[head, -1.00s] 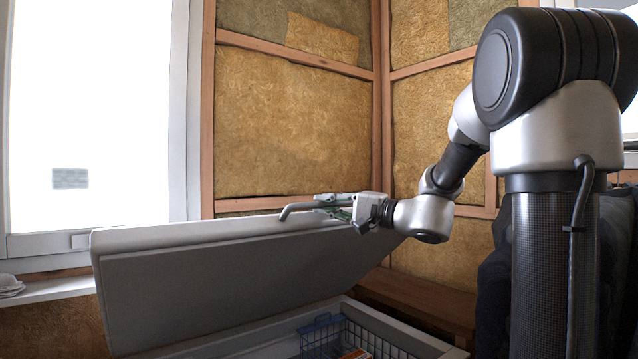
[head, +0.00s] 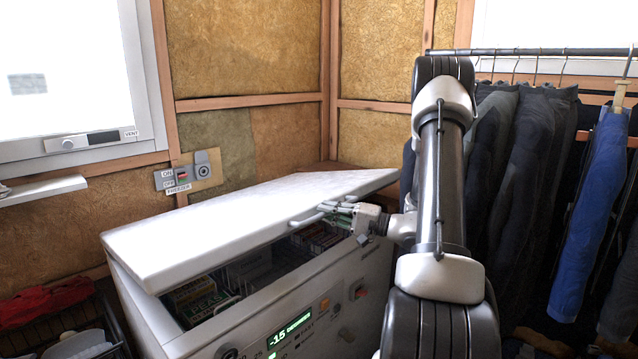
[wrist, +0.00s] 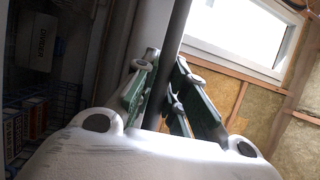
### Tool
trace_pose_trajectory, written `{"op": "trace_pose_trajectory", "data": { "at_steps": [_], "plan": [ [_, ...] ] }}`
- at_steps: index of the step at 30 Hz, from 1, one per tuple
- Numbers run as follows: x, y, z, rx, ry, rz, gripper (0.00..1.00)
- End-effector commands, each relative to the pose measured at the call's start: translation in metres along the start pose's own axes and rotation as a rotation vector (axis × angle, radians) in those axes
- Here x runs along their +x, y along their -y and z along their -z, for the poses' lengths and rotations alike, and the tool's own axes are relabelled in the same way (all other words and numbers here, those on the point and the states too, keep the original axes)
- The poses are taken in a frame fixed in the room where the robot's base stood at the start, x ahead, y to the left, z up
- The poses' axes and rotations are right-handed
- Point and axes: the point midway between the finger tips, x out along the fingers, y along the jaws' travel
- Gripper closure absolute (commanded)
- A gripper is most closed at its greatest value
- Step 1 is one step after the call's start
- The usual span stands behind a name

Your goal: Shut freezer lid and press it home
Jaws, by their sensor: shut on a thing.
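The freezer lid (head: 220,215) is a thick white slab, tilted, with a gap between its front edge and the freezer body (head: 365,268). Its grey handle bar (head: 306,221) runs along the front edge. My gripper (head: 342,209) is at the right part of the front edge, shut on this handle. In the wrist view the green-sided fingers of my gripper (wrist: 164,95) stand on both sides of the grey handle bar (wrist: 176,40). The lid's rear edge and hinges are hidden.
Boxes (head: 196,293) and a wire basket show inside the freezer through the gap. The front panel has a lit display (head: 289,329) reading -15. Clothes hang on a rail (head: 530,51) at right. A window and wall switches (head: 183,178) are at left.

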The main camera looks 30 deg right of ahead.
Motion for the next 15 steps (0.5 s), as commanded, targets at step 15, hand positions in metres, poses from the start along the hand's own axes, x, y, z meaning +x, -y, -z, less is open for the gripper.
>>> {"op": "trace_pose_trajectory", "data": {
  "at_steps": [15],
  "plan": [
    [-0.033,-0.148,-0.012,0.001,-0.005,0.002,1.0]
  ]
}}
